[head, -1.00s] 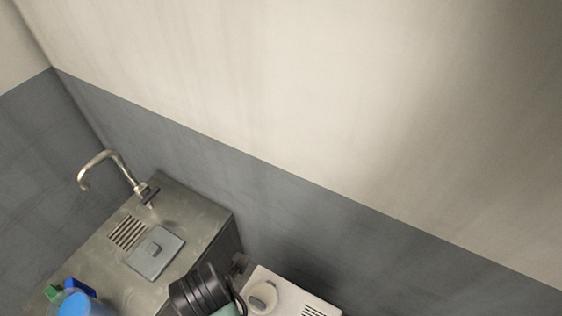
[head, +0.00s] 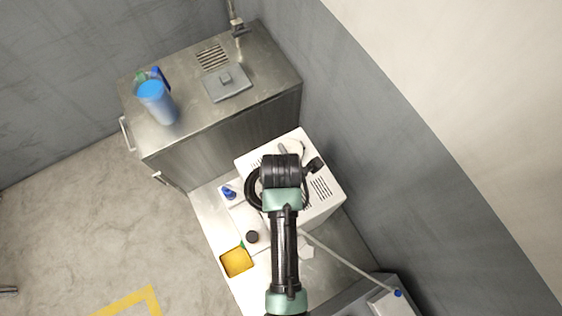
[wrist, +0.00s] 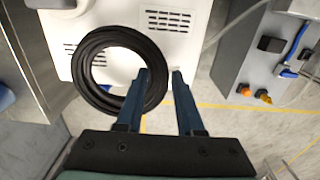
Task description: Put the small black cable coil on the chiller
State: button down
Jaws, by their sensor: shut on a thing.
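The black cable coil (wrist: 90,58) is a thick dark ring in the wrist view. Part of it shows left of my arm in the head view (head: 253,196). My gripper (wrist: 161,76) is shut on the coil's right side, with its blue fingers either side of the band. The white vented box (wrist: 172,22), which looks like the chiller, lies beneath the coil; it also shows in the head view (head: 326,206). The coil overlaps its top and edge in the wrist view; I cannot tell whether they touch. My arm hides much of both in the head view.
A steel cabinet (head: 180,145) with a blue jug (head: 157,104) stands at upper left. A yellow tray (head: 237,261) and a dark round item (head: 252,237) lie left of my arm. Open floor (head: 90,215) lies left.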

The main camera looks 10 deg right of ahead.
jog(key=shift+f, duration=1.7)
jog(key=shift+s, duration=0.1)
jog(key=c, duration=0.5)
grip_release()
jog(key=shift+f, duration=0.1)
